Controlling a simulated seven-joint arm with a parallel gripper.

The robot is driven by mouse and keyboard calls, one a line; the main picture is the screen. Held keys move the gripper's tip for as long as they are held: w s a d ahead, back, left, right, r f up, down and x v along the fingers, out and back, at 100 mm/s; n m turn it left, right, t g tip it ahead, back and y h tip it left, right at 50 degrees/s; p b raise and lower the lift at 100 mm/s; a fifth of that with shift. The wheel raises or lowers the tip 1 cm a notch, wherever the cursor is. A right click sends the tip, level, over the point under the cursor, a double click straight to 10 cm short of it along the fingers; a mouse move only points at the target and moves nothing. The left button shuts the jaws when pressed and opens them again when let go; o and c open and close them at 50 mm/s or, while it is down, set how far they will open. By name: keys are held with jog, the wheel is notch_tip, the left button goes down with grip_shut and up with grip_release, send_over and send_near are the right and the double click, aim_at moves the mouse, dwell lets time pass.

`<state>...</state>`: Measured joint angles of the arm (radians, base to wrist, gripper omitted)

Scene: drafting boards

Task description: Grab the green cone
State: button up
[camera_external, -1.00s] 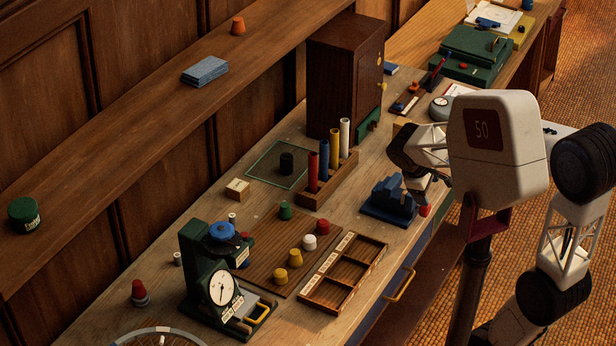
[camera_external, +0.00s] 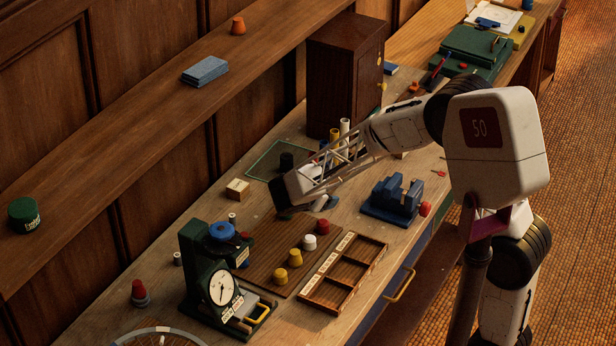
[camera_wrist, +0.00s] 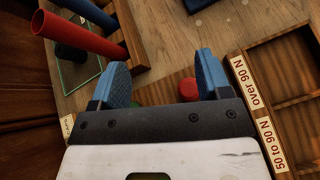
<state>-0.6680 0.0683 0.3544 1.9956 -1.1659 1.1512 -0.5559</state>
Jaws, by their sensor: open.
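The green cone is hidden behind my gripper in the external view. In the wrist view a small green sliver (camera_wrist: 137,104) shows low between the fingers, mostly covered by the gripper body; it looks like part of the cone. My gripper (camera_external: 306,208) is over the far end of the brown slatted board (camera_external: 255,247). In the wrist view its two blue fingers (camera_wrist: 162,68) are apart with nothing held between their tips. A red cone (camera_external: 323,227) stands on the board close by, and its top shows near the right finger in the wrist view (camera_wrist: 188,88).
White (camera_external: 309,242) and yellow cones (camera_external: 280,276) stand on the board. A compartment tray (camera_external: 312,299) lies to the right. The tube rack, with a red tube (camera_wrist: 80,38), is close to my gripper. A dial gauge (camera_external: 221,287) stands at the board's near left.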

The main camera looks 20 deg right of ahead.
jog(key=a+f+n+t, duration=0.1)
jog(key=a+f+n, duration=0.1)
jog(key=a, duration=0.2)
jog(key=w+a+f+n+t, duration=0.1)
jog(key=a+f+n, duration=0.1)
jog(key=a, duration=0.3)
jog(key=a+f+n+t, duration=0.1)
jog(key=a+f, duration=0.1)
jog(key=a, duration=0.2)
jog(key=shift+w+a+f+n+t+y, duration=0.15)
jog(key=shift+w+f+n+t+y, duration=0.1)
jog(key=shift+w+n+t+y, duration=0.15)
jog(key=shift+x, duration=1.3)
jog(key=shift+x, duration=2.6)
jog(key=shift+r, duration=0.1)
jog(key=c, duration=1)
